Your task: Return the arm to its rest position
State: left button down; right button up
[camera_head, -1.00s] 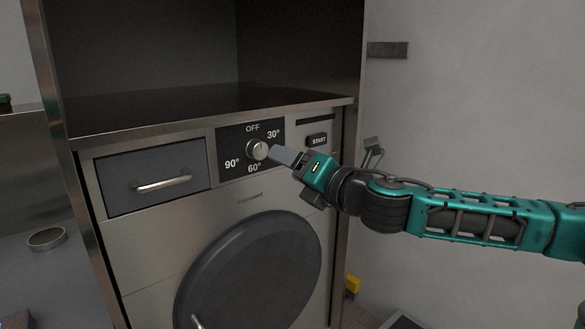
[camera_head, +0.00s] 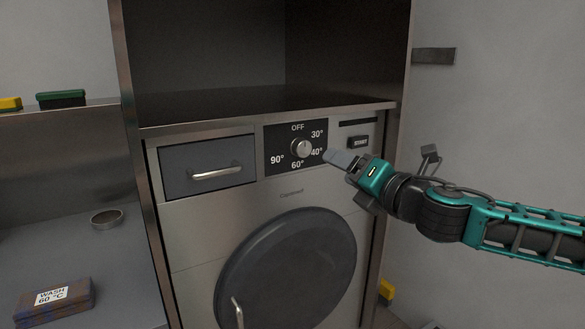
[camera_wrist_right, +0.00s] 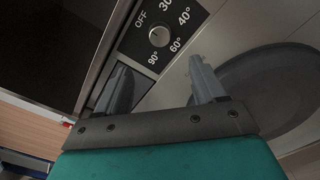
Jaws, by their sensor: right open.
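My right gripper (camera_head: 340,159) is at the right of the washing machine's control panel, its arm coming in from the right. In the right wrist view its two grey fingers (camera_wrist_right: 160,85) stand apart with nothing between them. The round silver temperature knob (camera_head: 301,148) is just left of the fingertips in the head view, with a gap between. In the right wrist view the knob (camera_wrist_right: 159,36) shows clear beyond the fingers. Labels OFF, 30°, 40°, 60° and 90° surround it; its setting is hard to tell. My left gripper is not in view.
The washing machine has a grey drawer (camera_head: 208,167), a START button (camera_head: 358,142) and a round dark door (camera_head: 287,266). On the left, a counter holds a box labelled WASH 60 °C (camera_head: 52,301) and a round dish (camera_head: 107,218).

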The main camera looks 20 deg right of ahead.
jog(key=s+a+f+m+g+y, duration=0.15)
jog(key=a+f+m, duration=0.35)
jog(key=f, duration=0.6)
jog(key=s+a+f+m+g, duration=0.2)
jog(key=a+f+m, duration=0.3)
jog(key=f, duration=0.7)
jog(key=s+a+f+m+g, duration=0.2)
jog(key=s+a+f+m, duration=0.1)
jog(key=s+f+m, duration=0.5)
jog(key=s+a+f+m+g+h, duration=0.1)
jog(key=s+a+f+m, duration=0.2)
jog(key=s+f+m, duration=0.4)
notch_tip(320, 180, down, 4)
jog(key=shift+s+f+m+g, duration=0.1)
jog(key=shift+s+m+g, duration=0.3)
jog(key=shift+s, duration=0.6)
